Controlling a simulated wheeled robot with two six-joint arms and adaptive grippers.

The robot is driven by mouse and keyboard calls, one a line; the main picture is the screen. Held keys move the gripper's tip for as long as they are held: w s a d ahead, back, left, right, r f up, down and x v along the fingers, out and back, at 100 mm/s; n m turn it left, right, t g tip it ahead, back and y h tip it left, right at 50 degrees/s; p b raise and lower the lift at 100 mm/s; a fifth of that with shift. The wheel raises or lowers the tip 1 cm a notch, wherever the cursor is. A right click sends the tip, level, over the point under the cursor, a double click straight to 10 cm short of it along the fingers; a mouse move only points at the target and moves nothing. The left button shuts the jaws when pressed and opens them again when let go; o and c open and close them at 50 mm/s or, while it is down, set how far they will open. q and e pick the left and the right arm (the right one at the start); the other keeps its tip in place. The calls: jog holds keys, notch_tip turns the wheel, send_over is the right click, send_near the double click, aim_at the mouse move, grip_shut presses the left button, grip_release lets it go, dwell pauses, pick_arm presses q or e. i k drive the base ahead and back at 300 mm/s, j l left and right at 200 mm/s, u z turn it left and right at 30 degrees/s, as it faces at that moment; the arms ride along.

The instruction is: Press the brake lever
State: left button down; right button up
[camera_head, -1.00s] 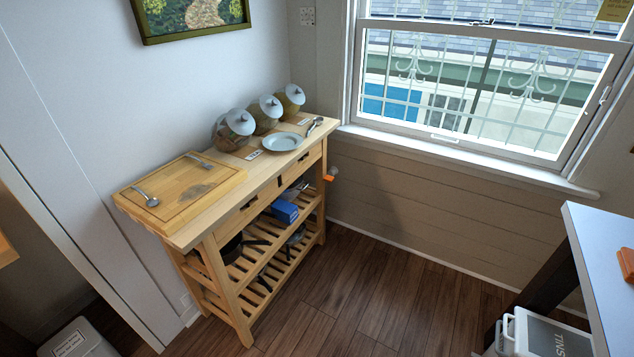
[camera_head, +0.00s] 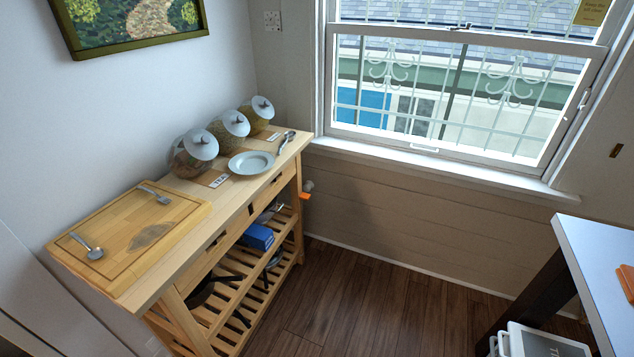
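I see nothing that I can clearly make out as a brake lever. Neither of my grippers is in view.
The cart top bears a cutting board (camera_head: 132,234) with cutlery, a plate (camera_head: 251,164) and three lidded jars (camera_head: 195,152). A white table (camera_head: 603,264) stands right, with a white bin (camera_head: 537,342) below it. The wooden floor (camera_head: 385,298) between is clear.

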aim_at(305, 196)
jog(key=i+l+z, duration=0.1)
jog(key=i, duration=0.45)
jog(key=i+l, duration=0.25)
jog(key=i, duration=0.25)
jog(key=i+l+z, duration=0.15)
jog(key=i, duration=0.4)
